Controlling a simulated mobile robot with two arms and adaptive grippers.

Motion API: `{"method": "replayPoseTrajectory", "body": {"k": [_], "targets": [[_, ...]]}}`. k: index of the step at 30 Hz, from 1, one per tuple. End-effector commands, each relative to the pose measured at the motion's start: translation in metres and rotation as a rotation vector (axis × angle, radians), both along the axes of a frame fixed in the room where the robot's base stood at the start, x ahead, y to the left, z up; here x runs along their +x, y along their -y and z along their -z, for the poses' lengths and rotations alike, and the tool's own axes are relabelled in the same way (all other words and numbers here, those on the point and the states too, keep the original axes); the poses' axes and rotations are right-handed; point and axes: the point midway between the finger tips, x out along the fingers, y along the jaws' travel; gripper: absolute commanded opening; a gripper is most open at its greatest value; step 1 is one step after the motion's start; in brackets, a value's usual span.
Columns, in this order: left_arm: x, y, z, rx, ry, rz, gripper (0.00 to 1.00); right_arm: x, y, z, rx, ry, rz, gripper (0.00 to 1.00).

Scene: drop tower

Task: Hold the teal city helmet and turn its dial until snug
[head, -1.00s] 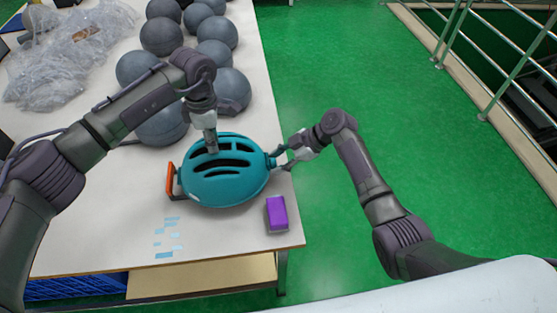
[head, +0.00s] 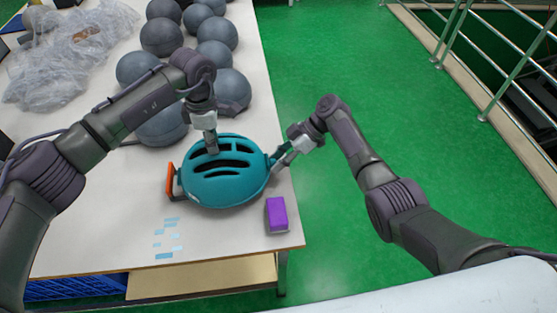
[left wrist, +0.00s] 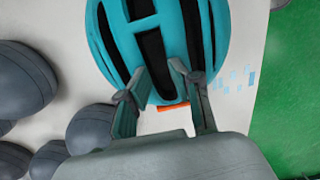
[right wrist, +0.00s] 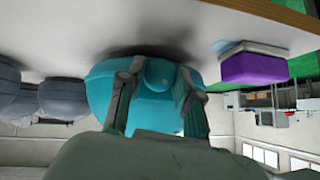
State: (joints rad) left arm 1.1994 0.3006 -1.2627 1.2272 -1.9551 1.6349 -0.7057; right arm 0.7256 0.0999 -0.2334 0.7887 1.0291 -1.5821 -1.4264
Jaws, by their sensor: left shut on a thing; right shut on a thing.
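The teal helmet (head: 225,183) sits on the white table near its right edge, dark vent slots facing up. My left gripper (head: 212,150) comes down from above and is shut on the helmet's shell at a vent; the left wrist view shows its fingers (left wrist: 172,80) gripping a rib of the shell (left wrist: 205,35). My right gripper (head: 279,160) is at the helmet's right end, shut on the small teal dial. In the right wrist view the fingers (right wrist: 158,85) straddle the rounded dial (right wrist: 158,74). An orange part (head: 170,179) shows at the helmet's left end.
A purple block (head: 276,215) lies near the table's right front corner, close to the helmet. Several grey balls (head: 161,36) and crumpled clear plastic (head: 70,55) fill the table's back. Pale blue marks (head: 167,237) lie at the front. Green floor is open to the right.

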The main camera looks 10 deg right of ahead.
Motion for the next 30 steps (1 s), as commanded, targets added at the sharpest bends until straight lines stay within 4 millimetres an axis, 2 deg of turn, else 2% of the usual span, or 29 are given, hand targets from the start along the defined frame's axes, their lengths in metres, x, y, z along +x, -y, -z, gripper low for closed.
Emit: {"method": "replayPoseTrajectory", "body": {"k": [1,12,28,29,30], "targets": [[-0.0027,-0.0019,0.0068,0.007,-0.01,-0.002,0.23,-0.0008,0.0003,0.0028,-0.004,-0.033,-0.003,0.0],[-0.0028,-0.002,0.0068,0.007,-0.011,-0.002,0.23,0.0003,0.0012,0.0037,-0.006,-0.165,-0.001,0.0],[-0.0026,-0.0023,0.0069,0.008,-0.01,-0.003,0.23,-0.0019,0.0008,0.0044,-0.006,-0.187,-0.005,0.0],[-0.0025,-0.0023,0.007,0.008,-0.01,-0.003,0.23,-0.002,0.0008,0.0044,-0.006,-0.187,-0.005,0.39],[-0.0025,-0.0023,0.007,0.008,-0.01,-0.003,0.23,-0.0018,0.0008,0.0043,-0.006,-0.187,-0.005,0.46]]}}
